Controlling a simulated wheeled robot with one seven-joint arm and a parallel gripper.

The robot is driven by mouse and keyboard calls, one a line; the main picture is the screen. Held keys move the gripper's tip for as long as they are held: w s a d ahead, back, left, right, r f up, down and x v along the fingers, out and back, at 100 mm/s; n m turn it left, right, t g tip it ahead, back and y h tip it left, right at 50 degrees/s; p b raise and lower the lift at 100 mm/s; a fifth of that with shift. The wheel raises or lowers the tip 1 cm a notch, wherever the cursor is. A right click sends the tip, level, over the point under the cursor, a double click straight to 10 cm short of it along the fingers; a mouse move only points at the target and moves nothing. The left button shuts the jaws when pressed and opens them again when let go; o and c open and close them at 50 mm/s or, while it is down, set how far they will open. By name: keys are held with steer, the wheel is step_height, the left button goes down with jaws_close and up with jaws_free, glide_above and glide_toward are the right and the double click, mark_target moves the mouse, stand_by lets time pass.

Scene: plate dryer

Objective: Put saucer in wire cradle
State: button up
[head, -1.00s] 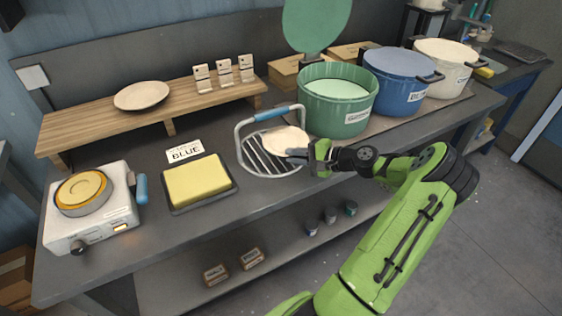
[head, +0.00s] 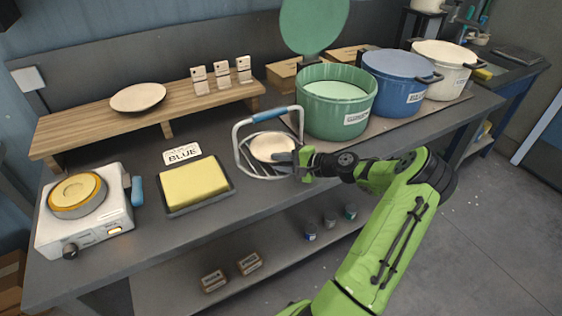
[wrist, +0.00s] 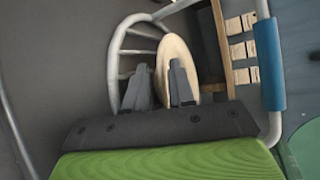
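The saucer (head: 270,147) is a round cream plate, tilted, inside the outline of the wire cradle (head: 240,150) in the head view. The cradle has grey wire sides and a blue handle grip. My gripper (head: 293,157) comes from the right and is shut on the saucer's near rim. In the wrist view the saucer (wrist: 177,47) stands nearly edge-on between the two fingers (wrist: 160,88), one on each side. The cradle (wrist: 115,45) shows its bars left of it. Whether the saucer touches the cradle's bars is hidden.
A green pot (head: 338,112) with its lid raised stands close behind the cradle on the right. A yellow block in a tray (head: 194,187) lies to the left. Another plate (head: 138,97) rests on the wooden shelf (head: 90,130). A hot plate (head: 85,215) stands at far left.

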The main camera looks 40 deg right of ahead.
steer(key=shift+r, duration=0.2)
steer(key=p+v, duration=0.2)
steer(key=v, duration=1)
steer(key=w+a+r+n+g+y, duration=0.15)
steer(key=w+a+n+g, duration=0.45)
steer(key=a, duration=0.6)
steer(key=s+a+r+n+g+h, duration=0.1)
steer(key=a+r+n+g+h, duration=0.15)
steer(key=a, duration=0.45)
steer(key=s+a+r+n+g+h, duration=0.1)
steer(key=s+a+r+n+g, duration=0.15)
steer(key=a, duration=0.45)
steer(key=s+a+r+n+t+h, duration=0.1)
steer(key=s+a+r+n, duration=0.2)
steer(key=s, duration=0.3)
steer(key=s+a+r+n+t+h, duration=0.1)
steer(key=s+a+r+n, duration=0.2)
steer(key=s+a, duration=0.2)
steer(key=s, duration=0.2)
steer(key=shift+s+a+r+n+t, duration=0.35)
steer(key=shift+n+t, duration=0.05)
steer(key=shift+r+p, duration=0.15)
steer(key=shift+p, duration=0.2)
